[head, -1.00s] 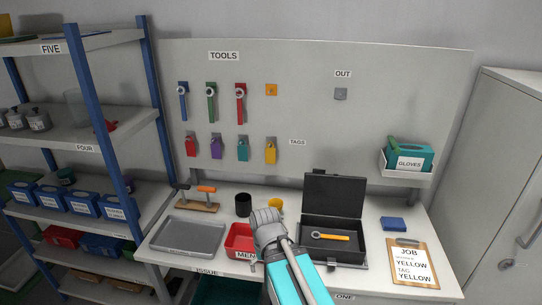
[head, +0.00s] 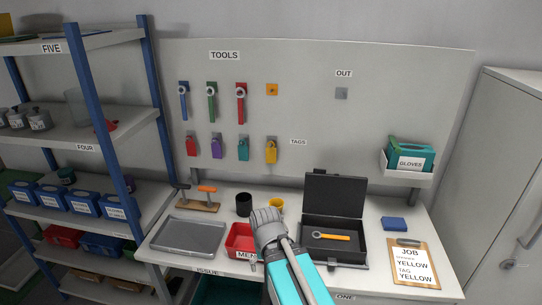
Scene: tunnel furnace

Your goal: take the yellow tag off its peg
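The yellow tag (head: 271,152) hangs on its peg on the back panel, the rightmost in the row of tags. A red tag (head: 191,146), a purple tag (head: 216,147) and a teal tag (head: 243,149) hang to its left. My arm reaches in from the bottom of the head view, and its grey end (head: 268,224) is over the bench, in front of and below the yellow tag, apart from it. The fingers cannot be made out, so I cannot tell whether my gripper is open or shut.
A black open case (head: 347,257) holds a yellow wrench (head: 332,236). A yellow cup (head: 276,204), a black cup (head: 243,204) and a red bin (head: 237,243) stand near my gripper. A clipboard (head: 421,272) reads JOB, YELLOW, TAG YELLOW. The panel right of the tags is mostly clear.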

